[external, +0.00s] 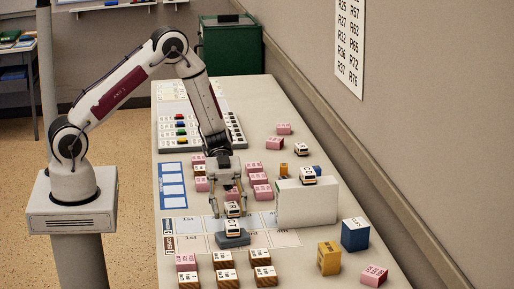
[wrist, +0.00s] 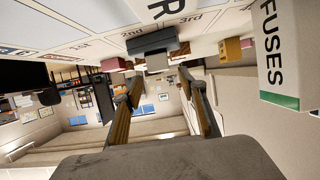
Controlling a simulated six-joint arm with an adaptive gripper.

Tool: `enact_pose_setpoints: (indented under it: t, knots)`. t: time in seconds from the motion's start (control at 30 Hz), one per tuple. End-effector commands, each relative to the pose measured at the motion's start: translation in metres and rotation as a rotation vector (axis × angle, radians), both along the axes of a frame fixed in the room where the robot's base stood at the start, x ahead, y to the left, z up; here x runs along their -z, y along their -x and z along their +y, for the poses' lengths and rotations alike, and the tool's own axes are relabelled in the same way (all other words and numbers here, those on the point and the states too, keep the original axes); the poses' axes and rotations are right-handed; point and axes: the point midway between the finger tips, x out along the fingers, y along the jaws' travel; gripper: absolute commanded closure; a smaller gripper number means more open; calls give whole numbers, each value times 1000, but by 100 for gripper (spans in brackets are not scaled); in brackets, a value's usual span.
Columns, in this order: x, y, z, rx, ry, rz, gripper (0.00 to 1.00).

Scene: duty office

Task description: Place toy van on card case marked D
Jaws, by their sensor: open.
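My gripper (external: 230,192) points down over the front-middle of the table, its fingers apart. In the wrist view its two fingers (wrist: 165,95) are spread with nothing between them. In front of that, another small white toy (external: 232,228) sits on a flat blue-grey case (external: 233,239). More van-like toys are on top of the white box (external: 308,174) and on the table farther back (external: 301,149). I cannot make out a case marked D.
A white box (external: 305,205), labelled FUSES in the wrist view (wrist: 270,50), stands right of my gripper. Pink blocks (external: 262,191), wood-sided blocks (external: 224,276), a yellow block (external: 329,258) and a blue block (external: 355,234) surround the area. A button panel (external: 180,130) lies behind.

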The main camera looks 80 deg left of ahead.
Motion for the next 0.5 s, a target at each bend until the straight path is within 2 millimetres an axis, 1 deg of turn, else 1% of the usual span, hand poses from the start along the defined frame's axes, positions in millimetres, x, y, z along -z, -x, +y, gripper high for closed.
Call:
enact_pose_setpoints:
  t: [0.03, 0.3, 0.5]
  knots:
    - [-3, -1, 8, -2, -1, -2, 58]
    - [-18, -1, 45, -3, 0, -3, 58]
    - [-28, 0, 67, 0, 0, -2, 58]
